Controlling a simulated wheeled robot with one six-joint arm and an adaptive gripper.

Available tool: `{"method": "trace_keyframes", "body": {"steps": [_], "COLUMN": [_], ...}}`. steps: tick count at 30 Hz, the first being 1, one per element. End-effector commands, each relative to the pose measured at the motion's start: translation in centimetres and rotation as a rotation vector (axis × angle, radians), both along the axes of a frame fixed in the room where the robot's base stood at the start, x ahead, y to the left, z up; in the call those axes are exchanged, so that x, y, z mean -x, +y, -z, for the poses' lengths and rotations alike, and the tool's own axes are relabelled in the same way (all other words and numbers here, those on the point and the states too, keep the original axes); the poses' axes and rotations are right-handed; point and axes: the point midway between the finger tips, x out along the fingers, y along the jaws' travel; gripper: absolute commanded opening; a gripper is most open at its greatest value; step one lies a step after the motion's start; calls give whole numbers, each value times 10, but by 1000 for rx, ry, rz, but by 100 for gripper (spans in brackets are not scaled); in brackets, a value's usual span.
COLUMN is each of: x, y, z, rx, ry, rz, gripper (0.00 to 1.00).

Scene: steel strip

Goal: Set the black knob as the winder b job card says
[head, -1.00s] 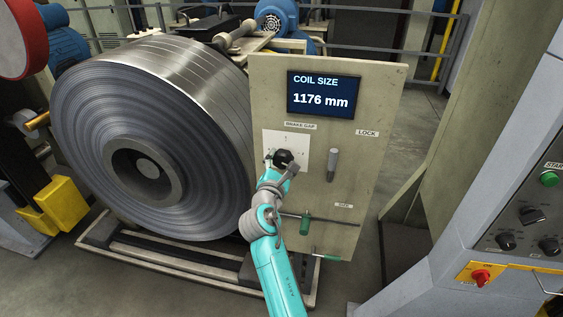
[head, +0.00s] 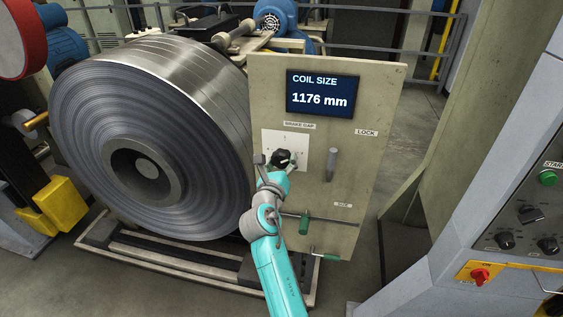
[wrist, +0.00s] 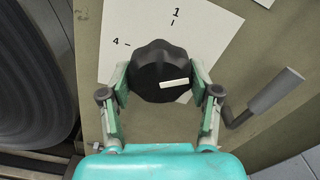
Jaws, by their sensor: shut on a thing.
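The black knob (head: 281,157) sits on a white dial plate (head: 272,139) under the "BRAKE GAP" label on the beige panel. In the wrist view the knob (wrist: 158,62) has a lobed rim and a white pointer line, which points to the right and slightly up in the picture. The dial plate (wrist: 215,22) shows a "1" above the knob and a "4" to its left; other marks are hidden. My gripper (wrist: 160,80) is shut on the knob, one finger on each side. No winder b job card is readable in these views.
The panel's screen (head: 320,95) reads "COIL SIZE 1176 mm". A grey lever (head: 331,164) under "LOCK" stands close right of the knob. A green handle (head: 305,224) is below. A large steel coil (head: 150,130) is left; a grey control console (head: 500,220) is right.

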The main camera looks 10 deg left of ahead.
Motion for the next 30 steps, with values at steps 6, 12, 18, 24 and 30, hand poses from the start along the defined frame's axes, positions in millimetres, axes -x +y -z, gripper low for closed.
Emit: {"method": "trace_keyframes", "body": {"steps": [6, 12, 18, 24, 30], "x": [0, 0, 0, 0, 0], "y": [-1, -1, -1, -1, -1], "z": [1, 1, 1, 1, 1], "rx": [157, 252, 302, 315, 315], "ry": [8, 11, 12, 14, 14], "rz": [0, 0, 0, 0, 0], "gripper": [27, 27, 27, 27, 27]}}
